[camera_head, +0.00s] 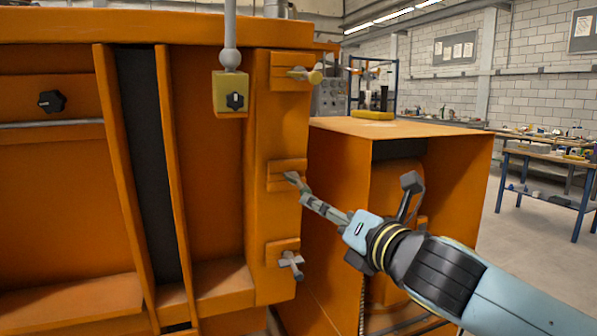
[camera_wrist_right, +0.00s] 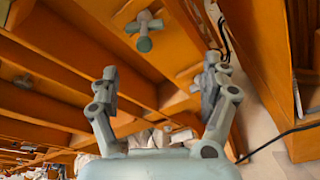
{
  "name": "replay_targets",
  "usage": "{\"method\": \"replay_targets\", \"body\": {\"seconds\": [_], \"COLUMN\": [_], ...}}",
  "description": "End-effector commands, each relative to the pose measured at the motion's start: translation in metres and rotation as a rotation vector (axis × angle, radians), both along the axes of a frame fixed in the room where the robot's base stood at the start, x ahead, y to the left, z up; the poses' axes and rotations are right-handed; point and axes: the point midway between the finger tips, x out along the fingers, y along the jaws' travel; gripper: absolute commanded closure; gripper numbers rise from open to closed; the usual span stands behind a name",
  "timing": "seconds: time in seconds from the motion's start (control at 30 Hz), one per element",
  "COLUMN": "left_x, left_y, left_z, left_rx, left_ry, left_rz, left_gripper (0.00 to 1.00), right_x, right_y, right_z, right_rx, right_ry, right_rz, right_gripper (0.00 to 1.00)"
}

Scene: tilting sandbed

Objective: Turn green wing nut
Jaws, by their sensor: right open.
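Wing nuts sit on the right edge of the orange sandbed frame (camera_head: 276,130). The upper wing nut (camera_head: 307,76) looks olive-yellow, and the lower wing nut (camera_head: 290,262) looks grey. In the right wrist view, a grey-green wing nut (camera_wrist_right: 145,30) stands on an orange plate beyond the fingers, apart from them. No nut is clearly green, so I cannot tell which is the green one. My right gripper (camera_head: 350,182) is open, its left finger reaching to the middle plate. It also shows in the wrist view (camera_wrist_right: 160,90), with nothing between its fingers. My left gripper is not in view.
An orange cabinet (camera_head: 400,130) stands close behind my right gripper. A blue workbench (camera_head: 548,185) is far right, with open floor before it.

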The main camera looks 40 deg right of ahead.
Motion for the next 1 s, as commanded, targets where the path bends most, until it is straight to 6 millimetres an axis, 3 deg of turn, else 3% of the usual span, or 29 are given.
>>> {"method": "replay_targets", "body": {"seconds": [0.03, 0.17, 0.3, 0.6, 0.8, 1.0], "left_x": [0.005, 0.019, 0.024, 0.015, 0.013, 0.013], "left_y": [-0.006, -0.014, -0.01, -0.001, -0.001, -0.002], "left_z": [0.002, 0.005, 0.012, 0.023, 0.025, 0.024], "left_rx": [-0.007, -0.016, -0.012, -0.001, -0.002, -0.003], "left_ry": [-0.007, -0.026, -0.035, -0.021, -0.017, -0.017], "left_rz": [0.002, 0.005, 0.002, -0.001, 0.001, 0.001], "left_gripper": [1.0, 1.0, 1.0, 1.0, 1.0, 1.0], "right_x": [-0.001, 0.006, 0.029, 0.085, 0.102, 0.104], "right_y": [0.003, 0.005, 0.003, -0.004, -0.006, -0.006], "right_z": [0.015, 0.028, 0.029, 0.028, 0.027, 0.026], "right_rx": [-0.035, -0.071, -0.069, -0.067, -0.066, -0.068], "right_ry": [-0.02, -0.038, -0.039, -0.037, -0.037, -0.035], "right_rz": [0.007, 0.012, 0.011, 0.013, 0.014, 0.014], "right_gripper": [0.19, 0.19, 0.19, 0.19, 0.19, 0.19]}}
